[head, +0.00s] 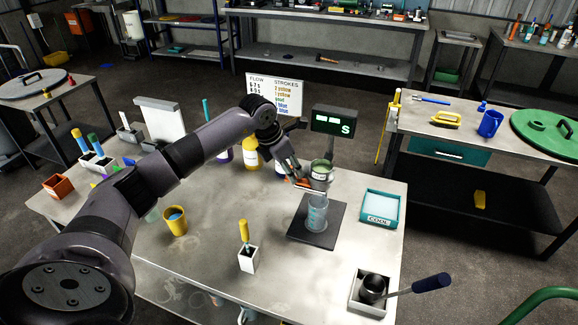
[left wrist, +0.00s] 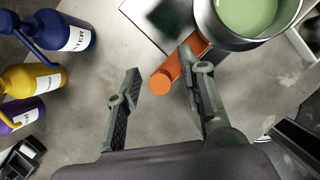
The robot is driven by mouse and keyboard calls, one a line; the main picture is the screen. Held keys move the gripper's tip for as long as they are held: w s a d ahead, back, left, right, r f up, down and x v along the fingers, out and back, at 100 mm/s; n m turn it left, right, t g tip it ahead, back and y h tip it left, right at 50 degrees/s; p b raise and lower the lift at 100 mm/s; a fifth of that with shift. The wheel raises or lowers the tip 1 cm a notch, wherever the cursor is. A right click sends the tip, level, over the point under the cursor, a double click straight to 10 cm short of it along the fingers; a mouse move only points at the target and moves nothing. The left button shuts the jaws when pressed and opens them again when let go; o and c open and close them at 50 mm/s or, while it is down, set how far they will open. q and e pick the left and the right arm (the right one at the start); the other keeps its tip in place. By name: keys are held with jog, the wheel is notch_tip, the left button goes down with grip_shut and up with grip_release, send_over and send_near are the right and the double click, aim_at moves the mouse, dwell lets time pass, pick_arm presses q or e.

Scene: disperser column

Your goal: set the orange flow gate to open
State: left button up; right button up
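The orange flow gate (left wrist: 178,68) is a short round-ended bar at the side of the metal disperser cup (left wrist: 208,20), which holds green liquid. In the head view the gate (head: 301,181) shows as a small orange bit beside the cup (head: 321,176), partly hidden by my fingers. My left gripper (head: 290,170) is at the cup's left side. In the left wrist view its fingers (left wrist: 160,72) are apart, with the gate's round end between them, nearer the right finger. Whether that finger touches the gate I cannot tell. My right gripper is not in view.
A clear beaker (head: 316,213) stands below the cup on a dark plate (head: 300,233). A display (head: 333,122) stands behind. Blue, yellow and purple bottles (left wrist: 68,32) are close by. A teal-rimmed tray (head: 368,220) and a yellow cup (head: 175,222) stand on the table.

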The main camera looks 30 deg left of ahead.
pick_arm(q)
jog(key=shift+c, duration=0.2)
grip_shut()
dwell(0.3)
dwell(0.4)
